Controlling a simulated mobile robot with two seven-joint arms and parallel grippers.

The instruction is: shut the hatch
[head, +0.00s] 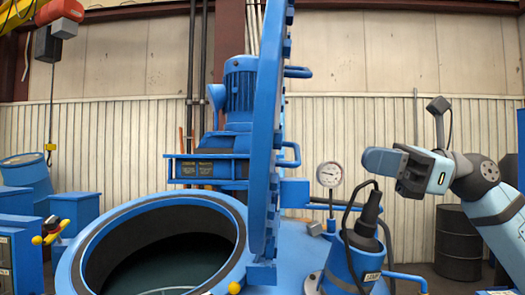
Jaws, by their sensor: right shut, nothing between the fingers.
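The blue hatch (266,130) stands upright and open, seen nearly edge-on, at the right side of the round opening. It has handles (291,155) on its right face. The opening's blue rim (95,235) has a dark gasket-like ring, and the pit inside is dark. My right gripper (380,162) is to the right of the hatch, apart from it, pointing left. It is shut and empty. My left gripper is not in view.
A pressure gauge (329,174) and a black-topped blue fitting with a cable (368,225) stand between the hatch and my right arm. A blue motor (239,85) is behind the hatch. A black drum (458,243) stands at the right, and a blue barrel (27,178) at the left.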

